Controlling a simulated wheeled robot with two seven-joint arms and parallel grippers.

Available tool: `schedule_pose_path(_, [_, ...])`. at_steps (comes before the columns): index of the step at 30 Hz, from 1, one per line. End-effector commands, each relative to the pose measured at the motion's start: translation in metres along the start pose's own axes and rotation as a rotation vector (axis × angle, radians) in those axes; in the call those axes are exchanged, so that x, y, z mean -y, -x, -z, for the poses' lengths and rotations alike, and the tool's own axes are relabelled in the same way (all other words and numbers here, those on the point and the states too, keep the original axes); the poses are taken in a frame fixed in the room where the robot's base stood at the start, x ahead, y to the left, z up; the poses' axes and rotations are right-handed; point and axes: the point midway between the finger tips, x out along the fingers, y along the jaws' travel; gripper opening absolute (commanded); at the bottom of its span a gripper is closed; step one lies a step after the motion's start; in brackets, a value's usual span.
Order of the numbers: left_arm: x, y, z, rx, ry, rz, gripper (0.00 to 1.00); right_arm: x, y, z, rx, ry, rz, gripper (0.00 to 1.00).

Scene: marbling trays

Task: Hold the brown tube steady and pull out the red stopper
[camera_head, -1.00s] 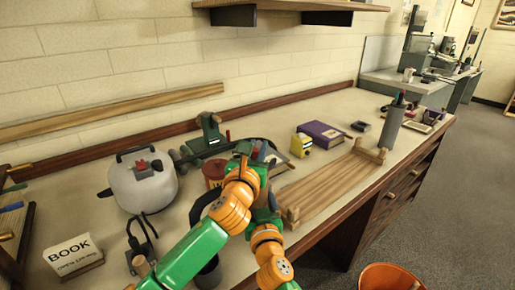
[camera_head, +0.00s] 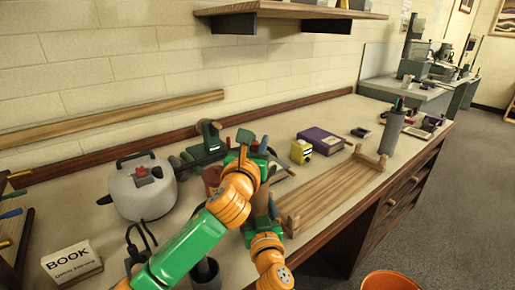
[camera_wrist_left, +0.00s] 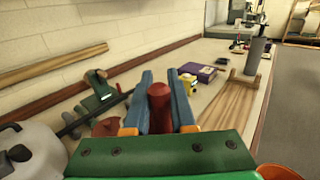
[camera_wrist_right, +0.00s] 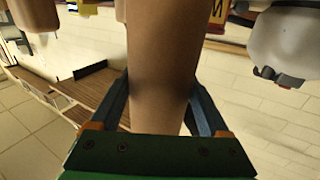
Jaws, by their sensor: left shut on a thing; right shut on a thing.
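The red stopper (camera_wrist_left: 160,108) stands between the blue fingers of my left gripper (camera_wrist_left: 160,78) in the left wrist view, and they are shut on it. In the head view my left gripper (camera_head: 253,145) is above the bench, its arm hiding much of what is below. The brown tube (camera_wrist_right: 160,50) fills the middle of the right wrist view, between the fingers of my right gripper (camera_wrist_right: 160,90), which is shut on it. A strip of the tube (camera_head: 262,201) shows in the head view below the left gripper. The joint between stopper and tube is hidden.
A grey-white pot (camera_head: 140,192) stands left, with a book sign (camera_head: 72,264) in front of it. A wooden rack (camera_head: 335,188), a yellow box (camera_head: 301,151) and a purple box (camera_head: 321,140) lie right. An orange bucket (camera_head: 391,281) is on the floor.

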Motion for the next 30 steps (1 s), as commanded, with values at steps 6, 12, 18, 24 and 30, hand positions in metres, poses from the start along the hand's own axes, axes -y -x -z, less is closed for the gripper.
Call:
schedule_pose_path(6, [0.000, 0.000, 0.000, 0.000, -0.001, 0.000, 0.00, 0.000, 0.000, -0.002, 0.003, 0.000, -0.001, 0.13])
schedule_pose_path(12, [0.000, 0.000, 0.000, 0.000, -0.001, 0.000, 0.00, 0.000, 0.000, -0.001, 0.003, 0.000, 0.000, 1.00])
schedule_pose_path(18, [0.000, 0.000, 0.000, 0.000, 0.000, 0.000, 0.00, 0.000, 0.002, -0.001, 0.001, 0.000, 0.000, 1.00])
schedule_pose_path(24, [0.000, 0.000, 0.000, 0.000, 0.000, 0.000, 0.00, 0.000, 0.037, -0.002, 0.003, -0.001, 0.001, 1.00])
schedule_pose_path(30, [0.000, 0.000, 0.000, 0.000, -0.001, 0.000, 0.00, 0.000, 0.091, -0.003, 0.007, -0.003, 0.000, 1.00])
